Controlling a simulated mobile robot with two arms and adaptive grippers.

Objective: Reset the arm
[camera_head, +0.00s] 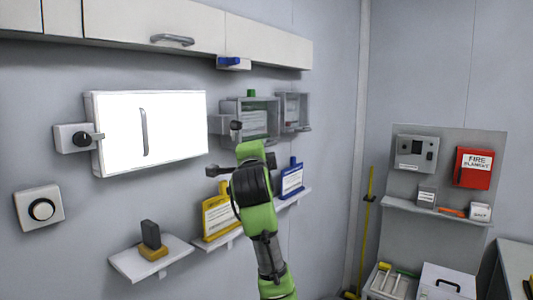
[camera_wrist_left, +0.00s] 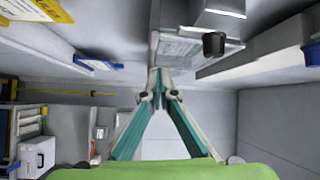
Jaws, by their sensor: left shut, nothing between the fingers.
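One green and black arm of mine (camera_head: 262,215) rises from the bottom middle of the head view, in front of the wall shelf. Its wrist hides most of the gripper there. In the left wrist view my left gripper (camera_wrist_left: 158,84) is shut, its teal-lined fingers meeting at the tips with nothing between them. It points along the wall, apart from the clear-fronted box with a black knob (camera_wrist_left: 213,43). My right gripper is not in view.
Overhead cabinets (camera_head: 200,30) run above. A red fire blanket box (camera_head: 473,168) is at the right. Open space lies before the corner.

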